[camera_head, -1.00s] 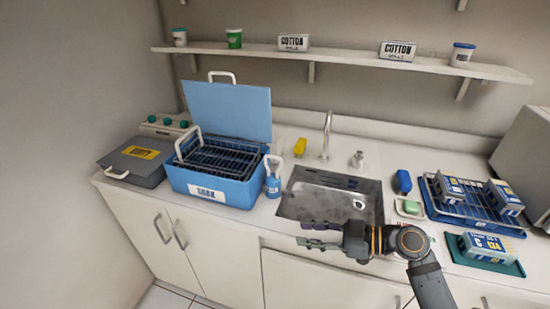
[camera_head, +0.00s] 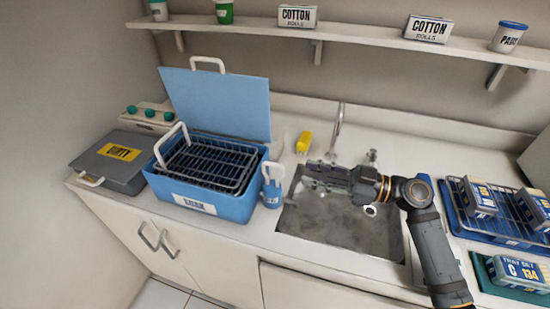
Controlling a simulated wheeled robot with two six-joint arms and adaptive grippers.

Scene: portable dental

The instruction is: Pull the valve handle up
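The valve handle (camera_head: 372,156) is a small metal fitting on the counter behind the sink, right of the tall faucet (camera_head: 338,128). My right gripper (camera_head: 303,176) is over the sink basin (camera_head: 345,228), with its fingers pointing left. The fingers look apart and hold nothing that I can see. The gripper is in front of and to the left of the valve handle, not touching it. The arm hides part of the basin and its rear edge. My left gripper is not in view.
A blue tray (camera_head: 462,222) with packs is on the right. A shelf (camera_head: 360,40) runs above.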

